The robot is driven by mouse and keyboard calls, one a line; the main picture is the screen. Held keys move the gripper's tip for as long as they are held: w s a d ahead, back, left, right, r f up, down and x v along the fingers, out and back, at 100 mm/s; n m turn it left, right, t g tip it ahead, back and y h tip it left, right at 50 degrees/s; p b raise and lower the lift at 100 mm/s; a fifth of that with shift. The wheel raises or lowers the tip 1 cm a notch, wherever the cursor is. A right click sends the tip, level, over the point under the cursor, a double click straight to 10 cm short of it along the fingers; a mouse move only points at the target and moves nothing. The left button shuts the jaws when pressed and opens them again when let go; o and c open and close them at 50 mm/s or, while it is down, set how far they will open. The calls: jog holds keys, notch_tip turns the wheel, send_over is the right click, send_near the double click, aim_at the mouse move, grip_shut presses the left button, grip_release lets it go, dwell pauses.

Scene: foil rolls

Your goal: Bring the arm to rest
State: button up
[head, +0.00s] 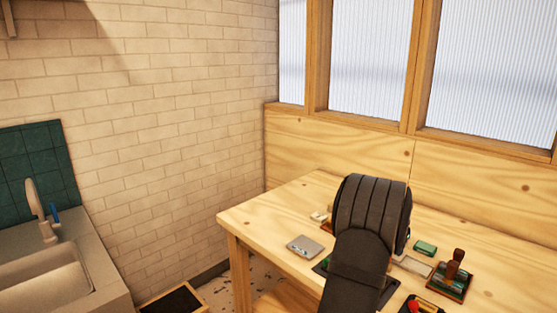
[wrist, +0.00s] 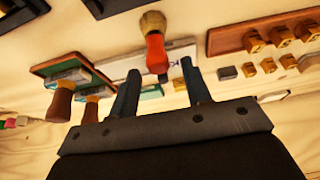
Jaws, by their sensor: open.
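My gripper (wrist: 163,68) shows in the wrist view with its two dark fingers apart and nothing between them that I can see held. A red-handled tool with a brass end (wrist: 155,50) appears beyond the fingertips; I cannot tell how far off it is. In the head view my dark arm rises over the wooden table (head: 262,212), and the fingers are hidden behind it.
A grey plate (head: 305,246) lies left of my arm. A green block (head: 425,248) and a brown-handled stamp (head: 455,262) stand to its right. In the wrist view a wooden tray (wrist: 225,38) bears brass pieces. The table's left end is clear.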

jog(key=shift+f, duration=0.95)
jog(key=v, duration=1.1)
jog(key=x, duration=1.1)
jog(key=shift+s, duration=0.1)
jog(key=shift+f, duration=0.1)
notch_tip(320, 180, up, 4)
jog(key=shift+f, duration=0.1)
jog(key=s+d+r, duration=0.6)
jog(key=s+r, duration=0.1)
jog(key=s, duration=0.3)
jog(key=w+a+m+g, duration=0.1)
jog(key=w+a+m, duration=0.3)
jog(key=a, duration=0.6)
jog(key=w+a+m+g+h, duration=0.1)
jog(key=w+a+m, duration=0.3)
jog(key=w+a, duration=0.4)
jog(key=shift+w+a+f+m+g, duration=0.25)
jog(key=shift+a+g, duration=0.25)
jog(key=shift+a, duration=0.35)
jog(key=shift+r, duration=0.1)
